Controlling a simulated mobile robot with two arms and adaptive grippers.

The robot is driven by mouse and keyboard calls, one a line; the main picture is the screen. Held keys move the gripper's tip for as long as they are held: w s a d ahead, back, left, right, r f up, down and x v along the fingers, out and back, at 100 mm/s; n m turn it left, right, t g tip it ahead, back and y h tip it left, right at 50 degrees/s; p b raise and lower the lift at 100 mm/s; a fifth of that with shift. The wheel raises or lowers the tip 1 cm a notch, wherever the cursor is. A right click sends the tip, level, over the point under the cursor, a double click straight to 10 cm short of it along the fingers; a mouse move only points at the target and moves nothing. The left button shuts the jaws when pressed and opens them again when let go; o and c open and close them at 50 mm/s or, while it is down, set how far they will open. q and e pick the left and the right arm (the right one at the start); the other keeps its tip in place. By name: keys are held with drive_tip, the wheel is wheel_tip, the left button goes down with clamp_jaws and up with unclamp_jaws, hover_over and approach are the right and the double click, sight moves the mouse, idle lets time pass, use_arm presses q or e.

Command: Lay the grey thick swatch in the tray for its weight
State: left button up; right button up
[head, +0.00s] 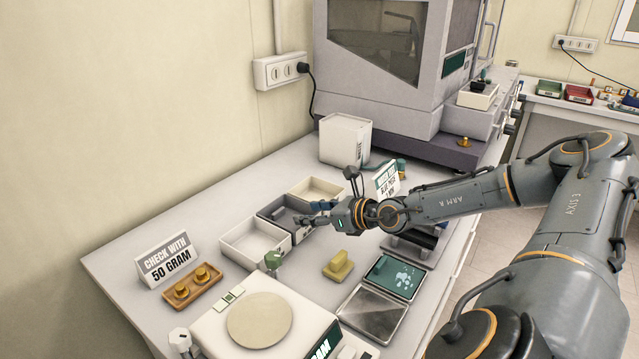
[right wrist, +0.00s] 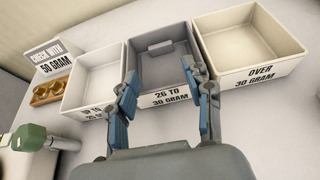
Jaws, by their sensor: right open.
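A small grey piece (right wrist: 157,47), which looks like the thick swatch, lies in the grey tray marked 26 to 30 gram (right wrist: 150,88), near its far wall. The tray also shows in the head view (head: 267,212), where the arm hides part of its inside. My right gripper (right wrist: 161,68) is open, with its blue fingers apart over the near side of the grey tray and nothing between them. It also shows in the head view (head: 308,214). My left gripper is out of view.
A white tray (right wrist: 80,112) stands left of the grey one, and a cream tray marked over 30 gram (right wrist: 265,75) stands right. The balance pan (head: 259,320), brass weights (head: 181,290) and yellow blocks (head: 338,266) are nearby.

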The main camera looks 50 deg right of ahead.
drive_tip(key=shift+v, duration=1.25)
drive_tip(key=shift+f, duration=0.1)
